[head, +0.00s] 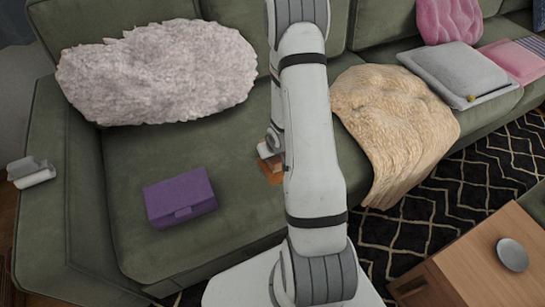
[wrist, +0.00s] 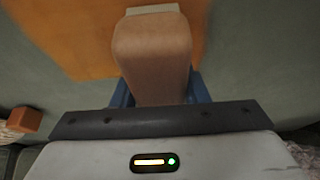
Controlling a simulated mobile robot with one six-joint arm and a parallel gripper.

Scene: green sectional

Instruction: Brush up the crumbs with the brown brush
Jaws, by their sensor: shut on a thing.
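My gripper (wrist: 160,90) is shut on a brown block-like thing with a pale end, which I take to be the brown brush (wrist: 152,55). Its blue fingers show on both sides of it. Beyond it is a flat orange-brown surface (wrist: 70,35) on the green seat. In the head view my gripper (head: 268,152) is low over the middle of the sofa seat, partly behind my arm. An orange-brown patch (head: 273,172) shows just below it. I cannot tell whether the brush touches that surface. No crumbs can be made out in either view.
A purple box (head: 180,197) sits on the green sofa seat (head: 130,160) to the left. A fluffy pale cushion (head: 158,72) leans behind it. A beige throw (head: 395,120) drapes over the seat to the right. A wooden table (head: 475,260) stands at the lower right.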

